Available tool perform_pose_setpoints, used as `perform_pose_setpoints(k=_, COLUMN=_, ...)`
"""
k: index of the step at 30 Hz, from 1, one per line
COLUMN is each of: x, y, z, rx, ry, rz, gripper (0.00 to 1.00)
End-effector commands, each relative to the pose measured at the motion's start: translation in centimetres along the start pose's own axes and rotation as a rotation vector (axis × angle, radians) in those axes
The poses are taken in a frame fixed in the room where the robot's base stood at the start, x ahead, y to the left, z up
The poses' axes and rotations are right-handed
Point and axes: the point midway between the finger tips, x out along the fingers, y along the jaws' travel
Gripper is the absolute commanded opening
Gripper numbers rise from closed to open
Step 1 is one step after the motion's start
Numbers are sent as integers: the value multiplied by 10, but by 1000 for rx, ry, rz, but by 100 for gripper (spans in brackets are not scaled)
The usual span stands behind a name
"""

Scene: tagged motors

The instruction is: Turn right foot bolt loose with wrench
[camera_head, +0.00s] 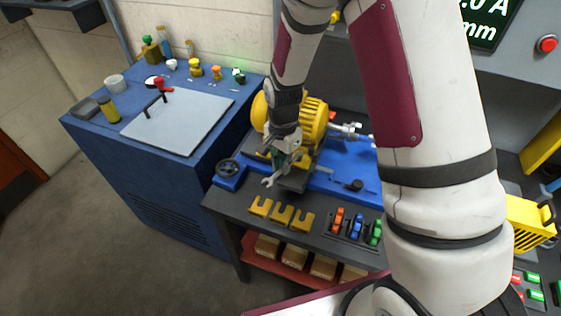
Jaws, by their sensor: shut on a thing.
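A yellow motor (314,116) with a silver shaft (346,130) stands on a blue base plate (332,181) on the workbench. My gripper (285,160) points down at the motor's front left and is shut on a wrench (270,181). The wrench's open silver jaw sticks out to the lower left of the fingers. My gripper and arm hide the rest of the wrench and part of the motor's front. The motor's foot bolts are hidden or too small to make out, so I cannot tell whether the wrench touches one.
A black handwheel (228,167) sits left of the motor. Yellow forked holders (282,214) and a rack with orange, blue and green items (357,225) line the bench's front. A blue cabinet (150,175) with a pale plate (180,122) stands left. My arm covers the right side.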

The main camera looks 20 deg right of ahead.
Motion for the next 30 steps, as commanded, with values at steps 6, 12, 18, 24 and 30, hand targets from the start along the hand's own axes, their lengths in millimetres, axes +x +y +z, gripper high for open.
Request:
perform_pose_setpoints(k=6, x=0, y=2, z=0, rx=-30, ry=0, rz=0, gripper=0)
perform_pose_setpoints(k=12, x=0, y=5, z=0, rx=-47, ry=-1, rz=1, gripper=0)
perform_pose_setpoints(k=18, x=0, y=16, z=-1, rx=-189, ry=-2, rz=3, gripper=0)
perform_pose_setpoints(k=24, x=1, y=19, z=-2, rx=-241, ry=-1, rz=3, gripper=0)
perform_pose_setpoints(k=30, x=1, y=19, z=-2, rx=-242, ry=-1, rz=3, gripper=0)
